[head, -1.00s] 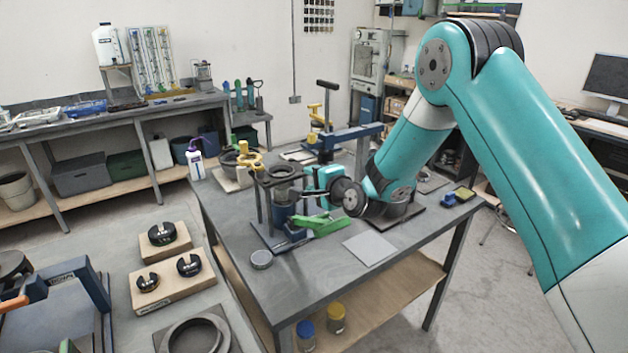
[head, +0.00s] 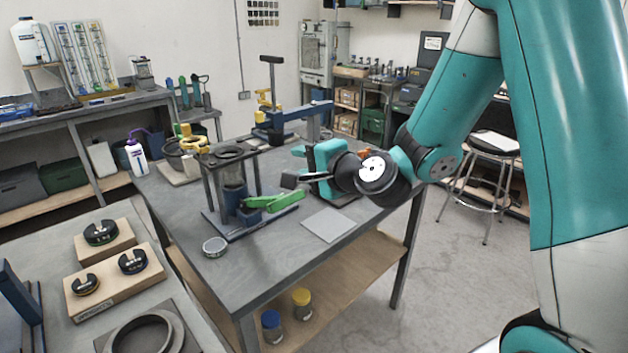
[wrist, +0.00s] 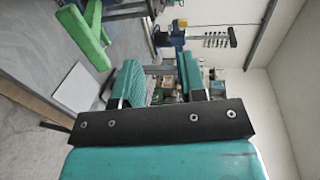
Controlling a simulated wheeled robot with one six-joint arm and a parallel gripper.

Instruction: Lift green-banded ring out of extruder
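The extruder (head: 232,187) stands on the table in the head view, a dark upright frame on posts around a clear-looking cylinder. A green handle (head: 273,202) sticks out to the right of its lower part, and its green end (wrist: 85,38) shows in the wrist view at upper left.
A grey flat plate (head: 329,225) lies at the table's front right, and a small round tin (head: 214,246) at its front left. A blue clamp-like stand (head: 290,120) is behind. Slotted weights on wooden blocks (head: 115,283) sit on the nearer bench. The table's front middle is clear.

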